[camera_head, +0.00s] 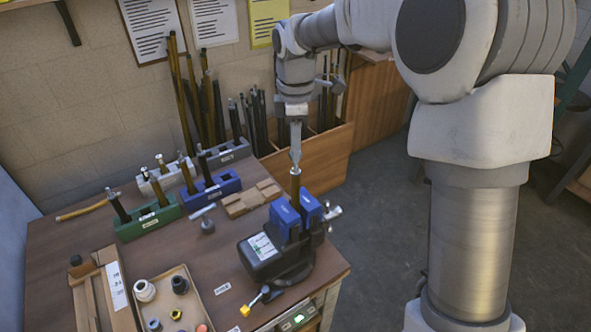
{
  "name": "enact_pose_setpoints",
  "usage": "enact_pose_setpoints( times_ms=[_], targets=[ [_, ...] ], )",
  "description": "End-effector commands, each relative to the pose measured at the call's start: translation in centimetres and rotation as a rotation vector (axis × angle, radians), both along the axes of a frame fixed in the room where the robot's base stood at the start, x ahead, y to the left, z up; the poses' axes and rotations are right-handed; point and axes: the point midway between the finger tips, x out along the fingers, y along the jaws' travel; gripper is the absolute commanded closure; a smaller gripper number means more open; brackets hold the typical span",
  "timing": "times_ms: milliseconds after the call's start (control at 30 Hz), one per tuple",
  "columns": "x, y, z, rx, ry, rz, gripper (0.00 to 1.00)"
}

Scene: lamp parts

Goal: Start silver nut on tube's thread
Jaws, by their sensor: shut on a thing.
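My gripper (296,158) points straight down just above the tube's top end. Its fingers are shut on a small silver nut (295,170) at the tube's top. The nut is tiny and mostly covered by the fingertips. I cannot tell whether it touches the thread, and the thread itself is too small to make out.
Green, blue and grey racks (147,222) with upright tubes stand left of the vise. A tan tray (172,300) with small parts lies at the front. A wooden bin (310,160) of rods stands behind the bench.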

Motion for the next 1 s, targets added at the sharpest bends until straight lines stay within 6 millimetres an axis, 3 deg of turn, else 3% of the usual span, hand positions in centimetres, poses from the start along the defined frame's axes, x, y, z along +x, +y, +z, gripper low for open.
enact_pose_setpoints(
  times_ms=[1000],
  targets=[
    [0.0, 0.0, -1.9, 0.0, 0.0, 0.0, 1.0]
  ],
)
